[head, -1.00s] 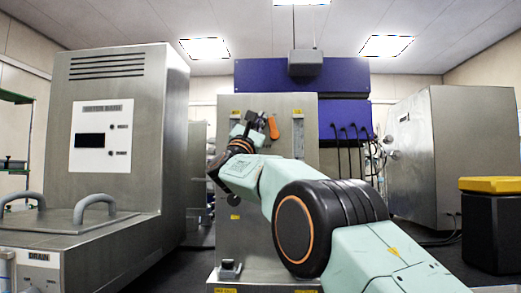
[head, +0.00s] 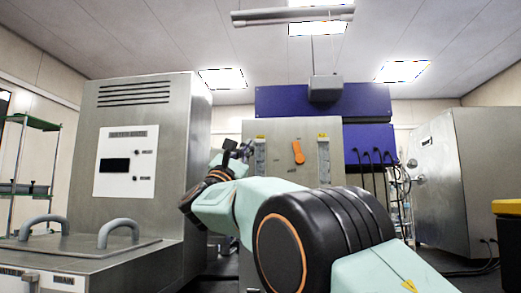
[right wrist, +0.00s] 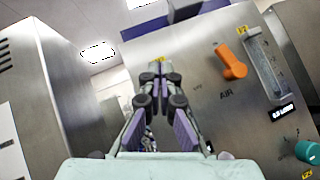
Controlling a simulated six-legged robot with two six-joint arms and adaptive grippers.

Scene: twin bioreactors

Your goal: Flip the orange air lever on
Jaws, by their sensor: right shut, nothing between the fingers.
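The orange air lever (head: 298,152) is on the upper part of the grey steel panel (head: 283,133), between two clear vertical flow tubes. It stands nearly upright, tilted slightly, with its upper end to the left. In the right wrist view the orange lever (right wrist: 231,62) sits above the printed word AIR, to the right of the fingers. My right gripper (head: 238,148) is left of the lever and apart from it. In the right wrist view the fingers of my right gripper (right wrist: 158,75) are shut and empty. My left gripper is not in view.
A teal knob (right wrist: 308,151) and a small display (right wrist: 283,113) are on the panel at the right. A flow tube (right wrist: 263,70) stands close beside the lever. A large steel cabinet (head: 165,105) stands left of my arm. Cables hang from the blue box (head: 366,140) at the right.

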